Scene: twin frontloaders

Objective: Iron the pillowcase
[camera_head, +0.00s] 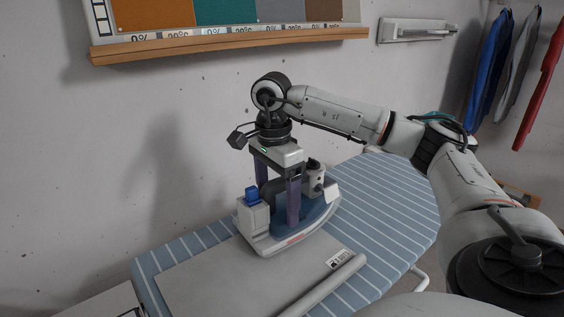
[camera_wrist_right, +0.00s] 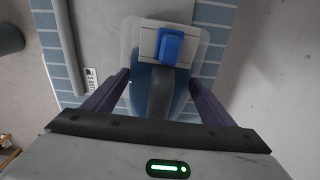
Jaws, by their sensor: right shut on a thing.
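The iron (camera_head: 292,232), white and grey with a dark blue base part and a blue cap, rests at the edge of the pillowcase on the ironing board (camera_head: 388,190). The pillowcase (camera_head: 235,285) is a grey cloth with a small printed label and a rolled or folded near edge. My right gripper (camera_head: 280,205) comes down from above and is shut on the iron's handle. In the right wrist view the handle (camera_wrist_right: 160,95) lies between the two purple fingers. The sole of the iron is hidden. My left gripper is not in view.
The striped blue board has bare cover to the right and behind the iron. A wall stands close behind, with a wooden-edged sample board (camera_head: 230,42) and a white wall bracket (camera_head: 417,30). Blue, grey and red garments (camera_head: 490,55) hang at the right.

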